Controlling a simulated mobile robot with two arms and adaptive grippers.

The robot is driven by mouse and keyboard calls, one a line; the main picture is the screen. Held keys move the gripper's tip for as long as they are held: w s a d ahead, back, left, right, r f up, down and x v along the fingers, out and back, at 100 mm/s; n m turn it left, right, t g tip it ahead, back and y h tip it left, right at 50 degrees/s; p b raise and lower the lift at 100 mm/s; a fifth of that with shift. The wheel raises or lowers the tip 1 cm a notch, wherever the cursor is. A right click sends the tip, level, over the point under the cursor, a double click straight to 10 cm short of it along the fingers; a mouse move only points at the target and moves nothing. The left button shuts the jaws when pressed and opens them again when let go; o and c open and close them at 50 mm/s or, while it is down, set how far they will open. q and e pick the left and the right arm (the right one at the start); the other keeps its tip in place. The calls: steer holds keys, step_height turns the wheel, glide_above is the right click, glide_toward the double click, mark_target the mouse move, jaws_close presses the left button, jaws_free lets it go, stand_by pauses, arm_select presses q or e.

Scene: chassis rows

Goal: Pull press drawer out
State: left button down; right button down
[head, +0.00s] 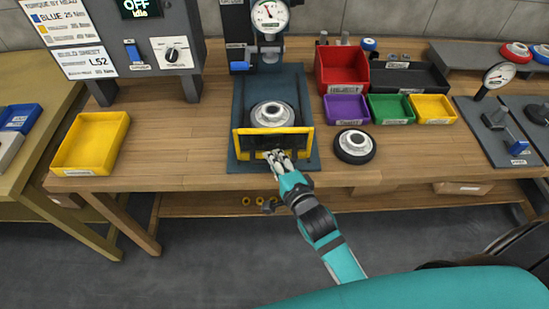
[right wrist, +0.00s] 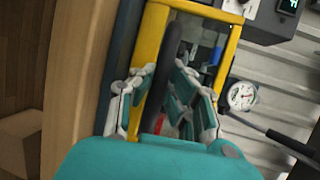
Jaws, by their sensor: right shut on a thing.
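The press (head: 268,45) stands at the back of the bench with a round dial gauge on top. Its drawer (head: 308,141) is at the front of the blue base plate (head: 294,84), with a yellow frame and a dark front. A silver round part with a dark rim (head: 272,114) sits behind the yellow frame. My right gripper (head: 277,156) is at the middle of the drawer front. In the right wrist view its fingers close around a dark bar, the drawer handle (right wrist: 172,60). The yellow frame (right wrist: 152,50) also shows there. My left gripper is not in view.
A second round part (head: 354,146) lies on the bench right of the drawer. Purple, green, yellow and red bins (head: 342,70) stand behind it. A yellow tray (head: 90,143) is at the left, below a control box (head: 165,45). Bench wood between tray and press is clear.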

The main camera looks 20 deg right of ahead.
steer(key=c, duration=1.3)
jaws_free()
steer(key=v, duration=1.2)
steer(key=shift+f, duration=0.15)
